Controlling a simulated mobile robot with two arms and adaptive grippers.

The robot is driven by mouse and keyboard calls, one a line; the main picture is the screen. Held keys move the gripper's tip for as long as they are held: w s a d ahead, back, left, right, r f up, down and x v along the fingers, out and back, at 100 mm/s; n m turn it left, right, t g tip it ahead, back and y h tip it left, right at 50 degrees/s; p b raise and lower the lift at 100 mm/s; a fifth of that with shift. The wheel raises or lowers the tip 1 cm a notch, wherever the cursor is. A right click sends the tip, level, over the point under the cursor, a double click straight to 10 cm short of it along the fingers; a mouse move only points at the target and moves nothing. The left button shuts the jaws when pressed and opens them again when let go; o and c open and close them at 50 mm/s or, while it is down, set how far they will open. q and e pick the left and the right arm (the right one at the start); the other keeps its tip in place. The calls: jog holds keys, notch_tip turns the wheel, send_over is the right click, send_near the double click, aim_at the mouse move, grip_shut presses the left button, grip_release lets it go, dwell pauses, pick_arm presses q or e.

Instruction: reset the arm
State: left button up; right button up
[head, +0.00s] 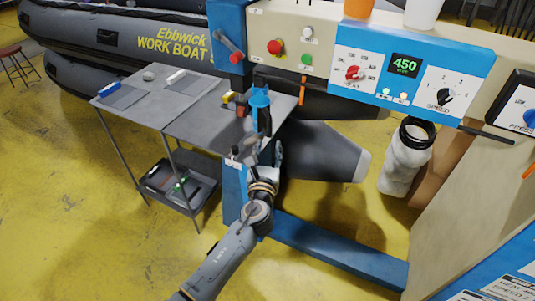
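My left arm rises from the bottom of the head view, and its gripper (246,151) is near the front right edge of the grey table, beside the blue machine post. The fingers are small and dark against the table, so I cannot tell whether they are open or shut, and I see nothing clearly held. A blue clamp-like part (260,100) stands just beyond the gripper. A lever with a red-orange end (230,47) sits on the blue box of the machine. My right gripper is not in view.
The grey table (205,125) holds small pads and blocks; a lower tray (178,187) hangs under it. The machine's control panel (410,72) reads 450. A grey boat (120,40) lies behind.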

pick_arm(q)
jog(key=shift+s+a, duration=0.1)
jog(key=shift+s, duration=0.8)
jog(key=s+a+f+n+g+y+b, duration=0.1)
jog(key=s+a+f+n+g, duration=0.3)
jog(key=f, duration=0.9)
jog(key=s+a+f+n+g+b, duration=0.15)
jog(key=s+a+f+n, duration=0.35)
jog(key=f, duration=0.8)
jog(key=s+a+f+n+g+y+b, duration=0.1)
jog(key=s+a+f+n+g, duration=0.35)
jog(key=f, duration=0.85)
jog(key=s+a+f+n+g+b, duration=0.1)
jog(key=s+a+f+n+g, duration=0.15)
jog(key=s+f+n, duration=0.65)
jog(key=s+a+f+n+g, duration=0.1)
jog(key=s+a+f+n, duration=0.4)
jog(key=s, duration=0.8)
jog(key=s+a+f+n+g+b, duration=0.1)
jog(key=s+f+n, duration=0.3)
jog(key=s, duration=0.6)
jog(key=s+a+f+n+g, duration=0.2)
jog(key=s+a+f+n, duration=0.1)
jog(key=s, duration=0.7)
jog(key=shift+a+f+n+y+b, duration=0.35)
jog(key=shift+a+n+y, duration=0.1)
jog(key=shift+a, duration=0.1)
